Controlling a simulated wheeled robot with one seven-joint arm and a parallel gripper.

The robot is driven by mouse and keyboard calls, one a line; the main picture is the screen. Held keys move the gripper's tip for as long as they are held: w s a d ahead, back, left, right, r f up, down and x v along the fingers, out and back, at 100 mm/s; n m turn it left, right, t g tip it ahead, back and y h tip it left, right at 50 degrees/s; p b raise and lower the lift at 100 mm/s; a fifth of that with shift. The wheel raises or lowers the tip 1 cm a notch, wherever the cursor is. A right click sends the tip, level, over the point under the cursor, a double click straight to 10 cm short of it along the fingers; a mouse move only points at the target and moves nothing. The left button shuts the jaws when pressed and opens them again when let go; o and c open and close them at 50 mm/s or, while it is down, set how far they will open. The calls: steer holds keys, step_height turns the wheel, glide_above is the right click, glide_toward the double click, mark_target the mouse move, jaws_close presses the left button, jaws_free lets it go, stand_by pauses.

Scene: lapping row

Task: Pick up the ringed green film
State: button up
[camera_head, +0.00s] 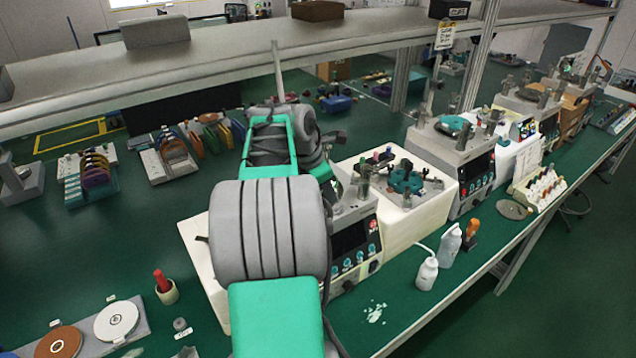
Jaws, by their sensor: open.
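Several thin coloured discs stand on edge in racks at the left. Green ones show in the rack behind my arm (210,138), beside blue and yellow ones. They are too small for me to tell whether any carries a ring mark, so I cannot single out the ringed green film. My gripper (336,138) is a small dark shape at the far end of my arm, right of the wrist and mostly hidden by it. It is open, and I see nothing held in it. My arm covers the middle of the bench.
A brown disc (60,343) and a white disc (116,320) lie on a grey plate at the lower left. Machines line the right, with white bottles (427,273) in front. A shelf (200,62) crosses above.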

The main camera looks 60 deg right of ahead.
steer(key=shift+c, duration=0.2)
jaws_close()
stand_by(0.4)
